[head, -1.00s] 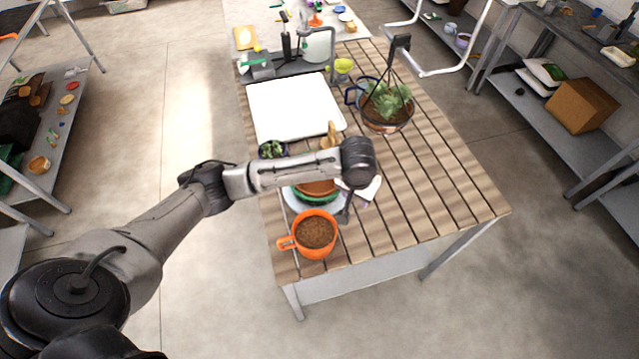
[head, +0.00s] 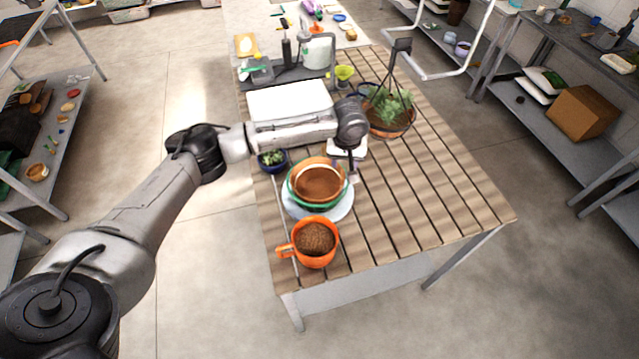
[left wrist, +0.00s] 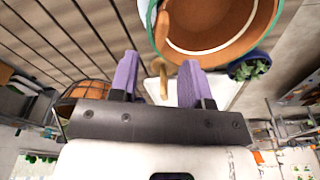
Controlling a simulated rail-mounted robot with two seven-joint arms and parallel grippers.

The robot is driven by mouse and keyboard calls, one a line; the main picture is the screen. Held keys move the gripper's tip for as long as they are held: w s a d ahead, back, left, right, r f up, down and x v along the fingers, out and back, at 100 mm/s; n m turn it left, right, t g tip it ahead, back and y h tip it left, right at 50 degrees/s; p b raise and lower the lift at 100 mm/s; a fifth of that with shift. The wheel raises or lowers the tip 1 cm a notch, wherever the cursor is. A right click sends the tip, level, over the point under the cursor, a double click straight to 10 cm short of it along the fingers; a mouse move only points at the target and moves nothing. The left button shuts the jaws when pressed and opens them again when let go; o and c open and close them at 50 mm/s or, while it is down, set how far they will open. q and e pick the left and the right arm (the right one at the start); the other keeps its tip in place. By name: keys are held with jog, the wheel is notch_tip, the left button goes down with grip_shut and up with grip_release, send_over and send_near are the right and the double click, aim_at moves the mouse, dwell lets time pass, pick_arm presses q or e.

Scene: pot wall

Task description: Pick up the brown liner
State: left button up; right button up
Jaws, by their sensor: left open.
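The brown liner (head: 318,183) is a round, bowl-like piece sitting inside a green-rimmed pot (head: 318,207) on a pale plate (head: 340,208). In the left wrist view the liner (left wrist: 205,42) shows large at the top, with its pale inner rim and the green rim around it. My left gripper (head: 352,178) is beside the liner's right side, pointing down. Its two purple fingers (left wrist: 158,70) are apart, and the liner is outside them. A tan curved piece (left wrist: 162,50) shows between the fingers in the wrist view; I cannot tell its depth. My right gripper is out of view.
An orange mug of soil (head: 316,240) stands in front of the plate. A white tray (head: 288,100) and a hanging planter (head: 390,130) lie behind. The table's right front (head: 440,205) is clear.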

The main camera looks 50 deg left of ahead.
aim_at(343, 174)
pick_arm(q)
jog(key=shift+w+a+f+p, duration=0.15)
jog(key=shift+f+p, duration=0.1)
jog(key=shift+f, duration=1.35)
jog(key=shift+a+f+p, duration=0.15)
jog(key=shift+f+p, duration=0.05)
jog(key=shift+f, duration=1.35)
jog(key=shift+c, duration=0.2)
grip_shut()
